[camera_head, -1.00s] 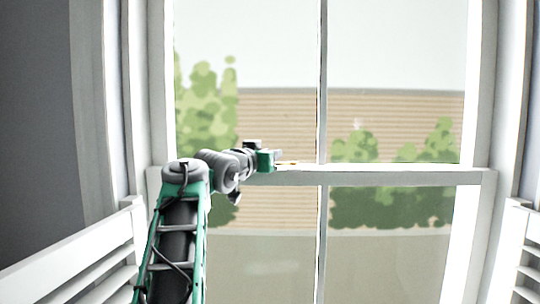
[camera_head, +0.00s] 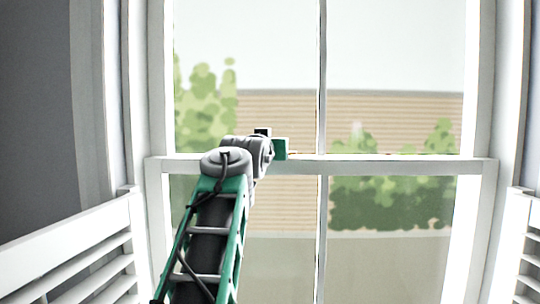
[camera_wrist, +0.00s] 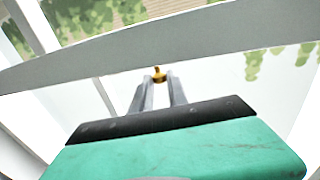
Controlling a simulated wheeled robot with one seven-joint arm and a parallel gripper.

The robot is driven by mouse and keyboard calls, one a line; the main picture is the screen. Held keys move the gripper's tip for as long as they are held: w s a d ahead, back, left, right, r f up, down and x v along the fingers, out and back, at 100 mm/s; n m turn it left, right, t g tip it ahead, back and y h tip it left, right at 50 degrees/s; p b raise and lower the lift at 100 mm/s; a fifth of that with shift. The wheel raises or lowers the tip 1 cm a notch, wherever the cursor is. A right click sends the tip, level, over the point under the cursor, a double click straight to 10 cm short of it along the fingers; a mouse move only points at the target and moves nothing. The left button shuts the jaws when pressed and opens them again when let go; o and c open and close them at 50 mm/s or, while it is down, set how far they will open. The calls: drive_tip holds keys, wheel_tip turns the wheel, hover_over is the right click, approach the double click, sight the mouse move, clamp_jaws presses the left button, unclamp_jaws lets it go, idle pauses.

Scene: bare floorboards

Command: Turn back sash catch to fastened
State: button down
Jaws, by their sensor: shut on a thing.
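The brass sash catch (camera_wrist: 160,74) shows as a small golden piece between the tips of my gripper (camera_wrist: 160,82) in the wrist view. The two grey fingers are shut on it, and it lies just below the pale meeting rail (camera_wrist: 230,33) in that picture. In the head view my gripper (camera_head: 280,149) is at the meeting rail (camera_head: 400,166), left of the upright glazing bar. The catch is hidden there behind my gripper and arm. Whether it stands fastened or unfastened cannot be told.
The upright glazing bar (camera_head: 322,80) stands just right of my gripper. White louvred shutters flank the window at left (camera_head: 75,245) and right (camera_head: 524,255). Trees and a boarded wall show through the glass. The rail to the right is clear.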

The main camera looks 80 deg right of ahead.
drive_tip(key=s+n+t, duration=0.1)
drive_tip(key=t, duration=0.1)
drive_tip(key=s+a+n+t, duration=0.1)
drive_tip(key=t, duration=0.1)
drive_tip(key=shift+r+n+y, duration=0.1)
drive_tip(key=shift+n+y, duration=0.2)
drive_tip(key=n+t+p, duration=0.1)
drive_tip(key=s+n+t+y+p, duration=0.1)
drive_tip(key=t+p, duration=0.2)
drive_tip(key=shift+s+a+r+n+y, duration=0.2)
drive_tip(key=shift+a+r+n+y, duration=0.1)
drive_tip(key=shift+n+y, duration=0.1)
drive_tip(key=n+t+y, duration=0.1)
drive_tip(key=s+n+t+y+p, duration=0.1)
drive_tip(key=t, duration=0.1)
drive_tip(key=n+t+y+p, duration=0.1)
drive_tip(key=shift+s+a+f+n+t+y, duration=0.15)
drive_tip(key=shift+s+f+n+t+y, duration=0.15)
drive_tip(key=shift+n+y, duration=0.1)
drive_tip(key=shift+r, duration=0.1)
drive_tip(key=c, duration=1.3)
unclamp_jaws()
drive_tip(key=shift+c, duration=0.2)
drive_tip(key=shift+f, duration=0.2)
